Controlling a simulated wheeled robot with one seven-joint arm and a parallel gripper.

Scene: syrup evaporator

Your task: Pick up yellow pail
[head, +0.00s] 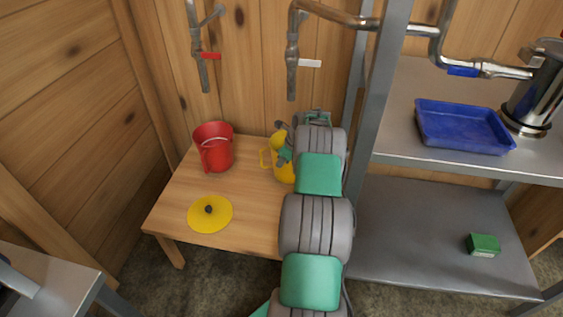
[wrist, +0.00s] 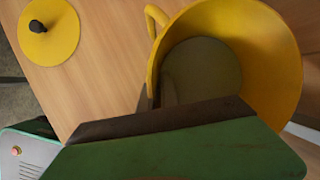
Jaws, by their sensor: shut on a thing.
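The yellow pail (head: 280,158) stands at the right side of the small wooden table in the head view, partly hidden behind my arm. In the wrist view the yellow pail (wrist: 270,50) fills the upper right, seen into its open top, with a handle loop at its left side. My gripper (head: 287,150) is at the pail, and its jaws are shut on the pail's wall. In the wrist view a dark-edged green finger crosses the near part of the pail. I cannot tell whether the pail is clear of the table.
The wooden table (head: 170,205) also holds a red pail (head: 214,148) and a yellow lid (head: 210,214) with a dark knob. Pipes with a red-handled valve (head: 208,56) hang above. A metal shelf with a blue tray (head: 463,127) and a green box (head: 483,245) stands right.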

